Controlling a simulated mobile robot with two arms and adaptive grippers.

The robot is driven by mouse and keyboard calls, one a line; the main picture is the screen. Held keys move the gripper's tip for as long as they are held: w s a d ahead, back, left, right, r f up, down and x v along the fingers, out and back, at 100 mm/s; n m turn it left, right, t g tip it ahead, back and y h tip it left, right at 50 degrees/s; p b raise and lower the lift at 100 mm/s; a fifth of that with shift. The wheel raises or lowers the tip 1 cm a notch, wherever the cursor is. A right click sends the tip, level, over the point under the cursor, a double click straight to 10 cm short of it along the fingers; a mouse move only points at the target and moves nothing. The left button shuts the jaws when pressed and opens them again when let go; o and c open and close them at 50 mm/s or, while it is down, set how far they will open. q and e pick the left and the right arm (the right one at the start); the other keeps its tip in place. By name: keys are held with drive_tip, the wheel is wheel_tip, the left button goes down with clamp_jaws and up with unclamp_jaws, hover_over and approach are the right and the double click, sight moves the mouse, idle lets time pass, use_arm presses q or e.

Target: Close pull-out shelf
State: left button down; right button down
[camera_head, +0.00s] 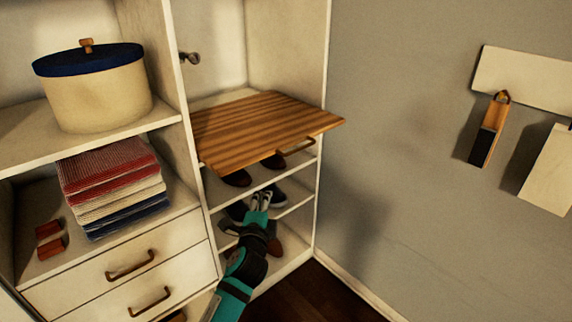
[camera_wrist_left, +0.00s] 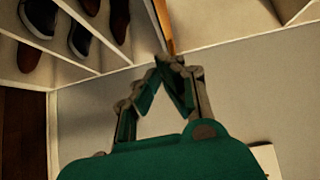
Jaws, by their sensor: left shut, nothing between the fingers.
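The pull-out shelf (camera_head: 262,122) is a striped wooden board in the white closet's right-hand column. It sticks out past the closet's front edge and has a small handle (camera_head: 297,147) on its front. My left gripper (camera_head: 262,193) is shut and empty, below the shelf's front edge in the head view. In the left wrist view its fingertips (camera_wrist_left: 168,62) meet close to the shelf's thin wooden edge (camera_wrist_left: 163,24). I cannot tell whether they touch it. My right gripper is not in view.
Shoes (camera_head: 292,192) stand on the racks below the shelf. To the left are folded towels (camera_head: 110,182), a round box with a blue lid (camera_head: 95,95) and white drawers (camera_head: 128,268). A grey wall (camera_head: 385,190) with hanging brushes (camera_head: 489,130) is on the right.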

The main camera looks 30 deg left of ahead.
use_arm(q)
drive_tip(key=r, duration=0.1)
approach(261, 158)
drive_tip(key=w+d, duration=0.1)
drive_tip(key=w, duration=0.3)
drive_tip(key=shift+w+a+f+p, duration=0.1)
drive_tip(key=shift+w+a+p, duration=0.15)
drive_tip(key=shift+a, duration=0.45)
drive_tip(key=shift+w+a+f+p, duration=0.15)
drive_tip(key=shift+a+p, duration=0.2)
drive_tip(key=shift+a, duration=0.35)
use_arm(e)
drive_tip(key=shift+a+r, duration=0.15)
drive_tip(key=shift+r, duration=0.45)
use_arm(q)
drive_tip(key=shift+r, duration=0.1)
